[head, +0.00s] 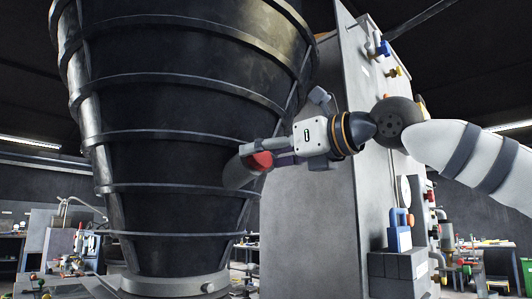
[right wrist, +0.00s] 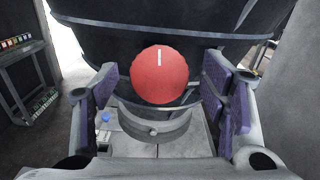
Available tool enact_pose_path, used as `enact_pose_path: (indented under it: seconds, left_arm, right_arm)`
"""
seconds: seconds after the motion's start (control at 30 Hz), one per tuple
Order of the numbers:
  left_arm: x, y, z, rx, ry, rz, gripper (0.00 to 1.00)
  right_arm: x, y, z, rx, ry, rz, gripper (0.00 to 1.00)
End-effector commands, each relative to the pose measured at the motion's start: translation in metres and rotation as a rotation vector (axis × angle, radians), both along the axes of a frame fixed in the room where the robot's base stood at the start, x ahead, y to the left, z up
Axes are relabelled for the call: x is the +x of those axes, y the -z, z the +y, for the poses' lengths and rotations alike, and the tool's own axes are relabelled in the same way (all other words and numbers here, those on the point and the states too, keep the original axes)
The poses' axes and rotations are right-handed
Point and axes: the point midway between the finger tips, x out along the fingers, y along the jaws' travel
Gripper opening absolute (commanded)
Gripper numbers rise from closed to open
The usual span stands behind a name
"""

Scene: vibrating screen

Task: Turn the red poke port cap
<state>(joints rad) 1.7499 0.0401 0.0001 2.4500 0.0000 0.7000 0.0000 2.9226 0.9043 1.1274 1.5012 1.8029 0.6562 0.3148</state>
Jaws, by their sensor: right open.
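The red poke port cap (right wrist: 159,76) is a round red disc with a white line mark near its top, pointing up. It faces the right wrist camera, in front of the dark ribbed hopper. In the head view the cap (head: 261,161) shows as a small red patch at the end of a grey stub on the hopper (head: 160,130). My right gripper (head: 268,157) reaches in from the right at the cap. In the right wrist view the gripper (right wrist: 160,88) is open, with a purple-padded finger on each side of the cap and visible gaps. My left gripper is not in view.
A tall grey cabinet (head: 308,225) stands right of the hopper, behind my right arm. Valves and blue and grey boxes (head: 399,238) sit at its right side. Workbenches with equipment (head: 70,250) stand far back on the left.

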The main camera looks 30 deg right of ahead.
Motion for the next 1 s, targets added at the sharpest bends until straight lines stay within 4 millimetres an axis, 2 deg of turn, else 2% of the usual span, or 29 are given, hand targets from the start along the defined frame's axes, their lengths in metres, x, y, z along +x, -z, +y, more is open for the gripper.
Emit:
enact_pose_path:
  seconds: [0.27, 0.37, 0.5, 0.77, 1.0]
  left_arm:
    - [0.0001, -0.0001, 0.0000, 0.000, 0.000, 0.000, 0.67]
    - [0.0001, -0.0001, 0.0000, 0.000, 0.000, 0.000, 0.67]
    - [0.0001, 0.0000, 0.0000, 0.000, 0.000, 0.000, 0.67]
    - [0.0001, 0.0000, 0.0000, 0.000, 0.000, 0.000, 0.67]
    - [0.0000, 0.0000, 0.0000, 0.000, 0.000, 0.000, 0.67]
  right_arm:
    - [0.0040, 0.0001, 0.0018, -0.001, 0.000, 0.001, 0.67]
    - [0.0039, 0.0002, 0.0018, -0.001, 0.000, 0.001, 0.49]
    - [0.0038, 0.0002, 0.0018, -0.001, 0.000, 0.001, 0.19]
    - [0.0041, 0.0005, 0.0013, -0.014, -0.005, -0.004, 0.19]
    - [0.0043, 0.0006, 0.0007, -0.111, -0.042, -0.037, 0.19]
